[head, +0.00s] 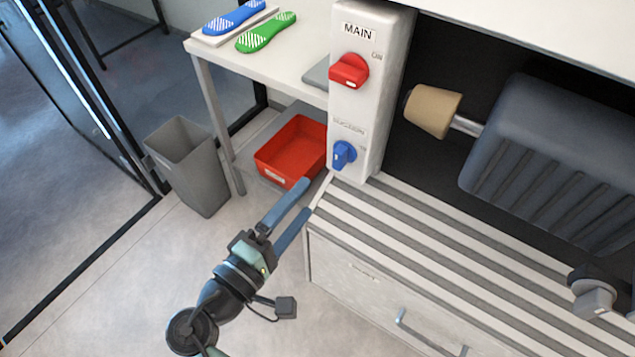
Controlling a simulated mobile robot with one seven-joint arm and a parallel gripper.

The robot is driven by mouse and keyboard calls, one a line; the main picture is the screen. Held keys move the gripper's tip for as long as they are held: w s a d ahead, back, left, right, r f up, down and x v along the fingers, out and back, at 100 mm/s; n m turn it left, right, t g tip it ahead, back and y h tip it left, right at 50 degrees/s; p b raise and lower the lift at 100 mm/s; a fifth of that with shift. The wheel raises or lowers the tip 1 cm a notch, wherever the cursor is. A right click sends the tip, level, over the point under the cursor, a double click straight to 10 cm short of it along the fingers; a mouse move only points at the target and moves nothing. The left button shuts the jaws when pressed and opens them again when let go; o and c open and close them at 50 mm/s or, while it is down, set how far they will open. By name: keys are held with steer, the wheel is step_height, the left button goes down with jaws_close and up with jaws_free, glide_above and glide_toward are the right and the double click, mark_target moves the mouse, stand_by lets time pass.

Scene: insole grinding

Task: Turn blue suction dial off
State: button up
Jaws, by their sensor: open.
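The blue suction dial (343,155) is on the lower front of the white control panel (375,110), under a small faint label. Its exact setting is hard to read at this size. Above it on the same panel is the larger red MAIN dial (349,71), with an ON mark to its upper right. My gripper (307,196) is below and to the left of the blue dial in the picture. Its two blue-grey fingers are apart with nothing between them, and they point up toward the panel. The fingertips appear apart from the dial.
A slatted bench with a drawer (370,280) lies right of my gripper. Above it are a tan grinding cone (432,110) and a dark motor housing (550,150). A red bin (291,152), a grey waste bin (188,165) and a table with blue (234,17) and green insoles (266,32) stand left.

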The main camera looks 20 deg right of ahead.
steer(key=shift+v, duration=1.55)
steer(key=w+a+r+m+t+y+p, duration=0.1)
steer(key=w+r+m+t+y+p, duration=0.25)
steer(key=r, duration=1.15)
steer(key=w+a+r+m+t+y+p, duration=0.1)
steer(key=w+r+m+t+y, duration=0.4)
steer(key=r, duration=1)
steer(key=s+a+r+t+y+p, duration=0.1)
steer(key=s+r+t, duration=0.3)
steer(key=r, duration=0.9)
steer(key=s+a+r+t+y+p, duration=0.1)
steer(key=s+r+t+y, duration=0.3)
steer(key=s+r, duration=0.4)
step_height(320, 180, up, 6)
steer(key=shift+a+f+n+y+p, duration=0.2)
steer(key=shift+a+n+y+p, duration=0.1)
steer(key=shift+a+n+y, duration=0.1)
